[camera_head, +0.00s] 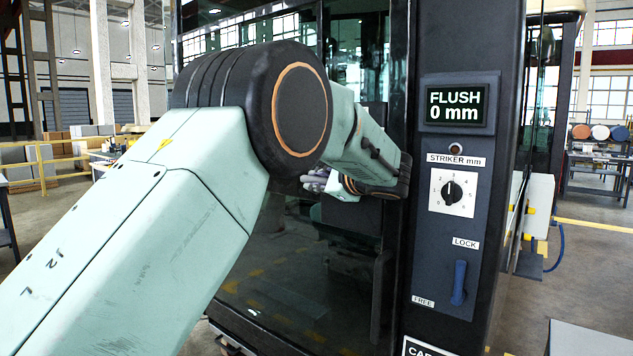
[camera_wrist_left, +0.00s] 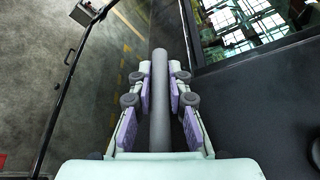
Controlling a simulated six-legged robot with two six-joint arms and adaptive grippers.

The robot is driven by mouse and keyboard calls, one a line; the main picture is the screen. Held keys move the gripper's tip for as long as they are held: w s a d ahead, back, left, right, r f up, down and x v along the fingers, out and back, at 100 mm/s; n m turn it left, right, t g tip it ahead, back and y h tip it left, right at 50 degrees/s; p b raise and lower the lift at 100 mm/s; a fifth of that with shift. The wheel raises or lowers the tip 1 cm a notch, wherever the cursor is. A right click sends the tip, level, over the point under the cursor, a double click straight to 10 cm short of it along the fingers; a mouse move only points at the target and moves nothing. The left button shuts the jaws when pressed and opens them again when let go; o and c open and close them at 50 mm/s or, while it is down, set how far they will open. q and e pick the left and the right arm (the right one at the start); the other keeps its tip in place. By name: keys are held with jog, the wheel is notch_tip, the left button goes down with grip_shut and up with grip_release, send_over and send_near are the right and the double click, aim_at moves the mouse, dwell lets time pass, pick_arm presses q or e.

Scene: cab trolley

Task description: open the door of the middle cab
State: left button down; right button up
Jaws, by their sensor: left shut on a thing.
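The cab door (camera_head: 290,270) is a dark glass panel in a black frame, and its display (camera_head: 457,106) reads "FLUSH 0 mm". My left arm crosses in front of the door and hides much of it. My left gripper (camera_head: 318,182) shows only in part behind the arm. In the left wrist view, the left gripper (camera_wrist_left: 160,78) is shut on a grey bar handle (camera_wrist_left: 160,120), with purple finger pads on both sides of it. My right gripper is not in view.
On the dark post right of the door are a striker knob (camera_head: 452,192) and a blue lever (camera_head: 459,283) pointing up towards the LOCK label. A yellow rail (camera_head: 75,170) and boxes stand at the back left. A table with drums (camera_head: 598,150) stands at the back right.

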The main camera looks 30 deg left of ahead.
aim_at(321, 202)
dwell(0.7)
pick_arm(q)
jog(key=shift+f+h+p, duration=0.15)
jog(key=shift+h+p, duration=0.15)
jog(key=shift+p, duration=0.4)
jog(key=shift+d+f+n+g+h+p, duration=0.3)
jog(key=shift+f+h+p, duration=0.6)
jog(key=shift+p, duration=0.85)
jog(key=shift+d+f+n+g+h+p, duration=0.25)
jog(key=shift+f+h+p, duration=0.2)
jog(key=shift+h+p, duration=1.05)
jog(key=shift+d+f+n+g+h+p, duration=0.3)
jog(key=shift+f+h+p, duration=0.45)
jog(key=shift+p, duration=1.2)
jog(key=shift+s+a, duration=0.15)
jog(key=shift+s, duration=0.05)
